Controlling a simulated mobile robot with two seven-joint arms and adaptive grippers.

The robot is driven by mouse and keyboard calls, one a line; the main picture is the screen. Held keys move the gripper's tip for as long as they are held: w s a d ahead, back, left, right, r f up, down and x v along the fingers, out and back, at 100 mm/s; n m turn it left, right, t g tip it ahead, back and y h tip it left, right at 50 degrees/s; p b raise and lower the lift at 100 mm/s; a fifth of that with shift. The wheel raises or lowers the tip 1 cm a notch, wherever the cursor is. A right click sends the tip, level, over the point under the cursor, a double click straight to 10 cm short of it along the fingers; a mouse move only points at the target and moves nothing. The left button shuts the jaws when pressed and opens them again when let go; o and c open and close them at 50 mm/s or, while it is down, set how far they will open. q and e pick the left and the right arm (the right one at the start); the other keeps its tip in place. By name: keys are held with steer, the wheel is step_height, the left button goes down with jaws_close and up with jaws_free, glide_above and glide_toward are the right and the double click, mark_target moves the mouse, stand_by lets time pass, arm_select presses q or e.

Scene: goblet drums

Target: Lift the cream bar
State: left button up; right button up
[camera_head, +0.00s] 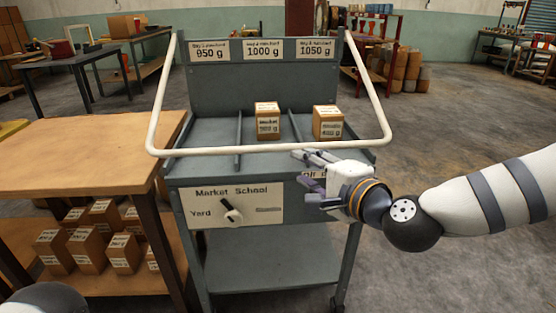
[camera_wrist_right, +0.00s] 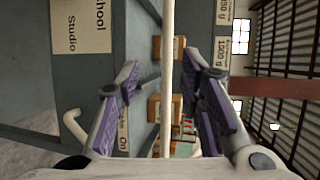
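The cream bar (camera_head: 225,150) is a bent tube that runs level across the front of the grey cart, with arms rising back along both sides. My right gripper (camera_head: 306,178) is at the front of the cart, just below the right half of the bar. In the right wrist view the bar (camera_wrist_right: 167,30) runs upright in the picture between the two spread, purple-padded fingers of the gripper (camera_wrist_right: 160,85). The fingers are open, with a gap visible on each side of the bar. My left gripper is not in view.
The grey cart (camera_head: 270,270) has bays holding two brown boxes, one (camera_head: 267,125) in the middle and one (camera_head: 328,127) at right. Its front carries a label panel with a pointer (camera_head: 231,212). A wooden table (camera_head: 80,155) stands close at left, with several boxes below.

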mark_target(280, 148)
steer(key=x, duration=0.4)
steer(key=r+x, duration=0.1)
steer(key=x, duration=0.3)
steer(key=b+x, duration=0.1)
steer(key=x, duration=0.3)
steer(key=shift+w+a+r, duration=0.1)
steer(key=shift+w+a, duration=0.05)
steer(key=shift+w, duration=0.2)
jaws_close()
